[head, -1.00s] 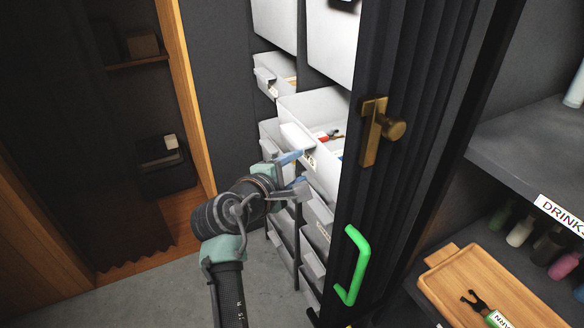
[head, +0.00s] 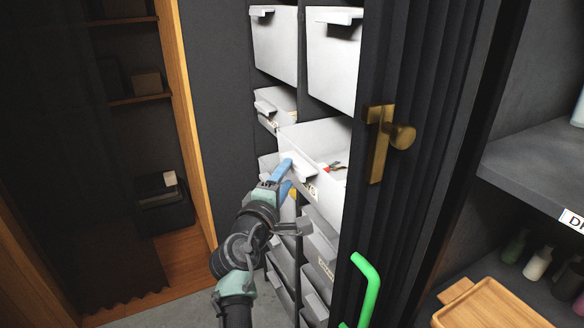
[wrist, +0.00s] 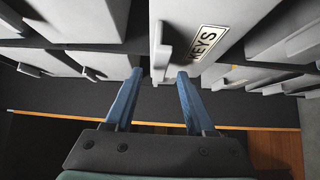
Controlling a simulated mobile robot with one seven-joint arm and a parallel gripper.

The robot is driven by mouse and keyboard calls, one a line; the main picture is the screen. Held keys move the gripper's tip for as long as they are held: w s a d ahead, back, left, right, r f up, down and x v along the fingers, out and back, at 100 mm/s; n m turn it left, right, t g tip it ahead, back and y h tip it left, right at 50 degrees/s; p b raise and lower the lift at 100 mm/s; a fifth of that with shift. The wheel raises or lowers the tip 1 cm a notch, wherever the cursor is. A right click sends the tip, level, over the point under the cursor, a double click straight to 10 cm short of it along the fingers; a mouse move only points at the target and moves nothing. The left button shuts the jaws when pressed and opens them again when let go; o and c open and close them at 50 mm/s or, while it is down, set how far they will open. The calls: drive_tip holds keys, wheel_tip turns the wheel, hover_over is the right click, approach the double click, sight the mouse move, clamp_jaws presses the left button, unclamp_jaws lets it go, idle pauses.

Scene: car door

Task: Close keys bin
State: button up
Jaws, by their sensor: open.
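The keys bin (head: 318,138) is a white bin pulled out of the rack, with small items inside, one of them red. In the wrist view its front bears a KEYS label (wrist: 208,43) beside a white handle (wrist: 163,52). My gripper (head: 286,174) is at the front of this bin, close to its handle (head: 298,165). In the wrist view, the blue fingers of my gripper (wrist: 159,73) are apart, with the handle lying between and just beyond their tips. I cannot tell whether they touch it.
Other white bins (head: 276,48) sit above and below in the rack. A smaller bin (head: 275,103) is partly out at upper left. A dark door edge with a brass knob (head: 400,136) and green handle (head: 366,285) stands close on the right. Floor at lower left is clear.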

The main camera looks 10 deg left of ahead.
sight(291, 170)
drive_tip(key=shift+w+d+b, duration=0.25)
drive_tip(key=shift+w, duration=0.95)
drive_tip(key=shift+w+d+b, duration=0.25)
drive_tip(key=shift+w, duration=0.9)
clamp_jaws()
